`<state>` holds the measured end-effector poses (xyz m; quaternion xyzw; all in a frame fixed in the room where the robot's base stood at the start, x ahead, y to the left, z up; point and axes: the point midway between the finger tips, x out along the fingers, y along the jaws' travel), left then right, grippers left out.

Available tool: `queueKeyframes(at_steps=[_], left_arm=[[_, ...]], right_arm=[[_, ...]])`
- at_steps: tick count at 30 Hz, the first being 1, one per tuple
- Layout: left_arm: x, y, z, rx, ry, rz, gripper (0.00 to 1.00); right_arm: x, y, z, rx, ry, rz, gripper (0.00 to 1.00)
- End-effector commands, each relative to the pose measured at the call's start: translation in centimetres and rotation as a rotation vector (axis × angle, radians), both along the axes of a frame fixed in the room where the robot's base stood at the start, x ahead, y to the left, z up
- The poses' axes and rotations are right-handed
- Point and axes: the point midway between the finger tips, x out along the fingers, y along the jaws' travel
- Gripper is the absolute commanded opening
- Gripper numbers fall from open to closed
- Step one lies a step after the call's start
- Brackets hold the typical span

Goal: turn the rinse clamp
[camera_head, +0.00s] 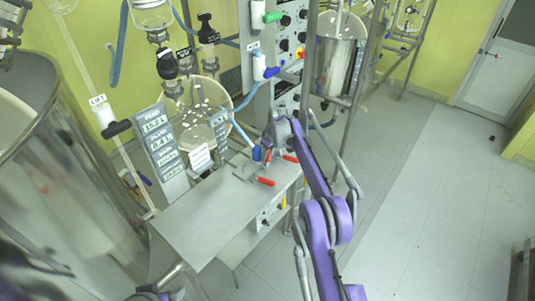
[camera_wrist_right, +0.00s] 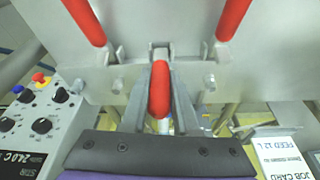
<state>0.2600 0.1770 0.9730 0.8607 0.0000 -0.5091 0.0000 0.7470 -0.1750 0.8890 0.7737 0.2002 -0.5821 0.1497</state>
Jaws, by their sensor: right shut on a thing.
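In the right wrist view, my right gripper (camera_wrist_right: 160,98) has its two grey fingers on either side of a red clamp handle (camera_wrist_right: 159,88), shut on it. Two more red handles, one at the upper left (camera_wrist_right: 84,20) and one at the upper right (camera_wrist_right: 232,18), stand on the same grey metal plate. No label shows which clamp is the rinse one. In the head view, my right arm reaches to the small bench, where red handles show at the front (camera_head: 266,182) and to the right (camera_head: 290,158). My left gripper is not seen.
A control panel with knobs (camera_wrist_right: 38,105) stands close at the left in the wrist view, and a job card (camera_wrist_right: 285,160) at the right. In the head view, a large steel vessel (camera_head: 75,190) fills the left side. The bench top (camera_head: 205,215) is clear at the front.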

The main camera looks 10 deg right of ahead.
Motion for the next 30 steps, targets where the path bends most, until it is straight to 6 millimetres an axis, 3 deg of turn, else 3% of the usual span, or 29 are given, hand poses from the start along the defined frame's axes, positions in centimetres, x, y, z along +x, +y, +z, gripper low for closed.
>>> queueKeyframes(at_steps=[7, 8, 12, 23, 30], left_arm=[[0.0, 0.0, 0.0, 0.000, 0.000, 0.000, 0.81], [0.0, 0.0, 0.0, 0.000, 0.000, 0.000, 0.81], [0.0, 0.0, 0.0, 0.000, 0.000, 0.000, 0.81], [0.0, 0.0, 0.0, 0.000, 0.000, 0.000, 0.81], [0.0, 0.0, -0.1, 0.000, 0.000, 0.000, 0.81]], right_arm=[[0.1, 0.0, 0.1, -0.001, -0.005, 0.000, 0.00], [0.1, 0.0, 0.0, -0.001, -0.005, 0.000, 0.33], [0.1, 0.0, 0.0, 0.000, -0.004, 0.000, 0.58], [-0.1, -0.1, 0.4, 0.000, -0.002, 0.001, 0.58], [-1.0, -0.6, 4.1, 0.000, -0.002, 0.000, 0.58]])
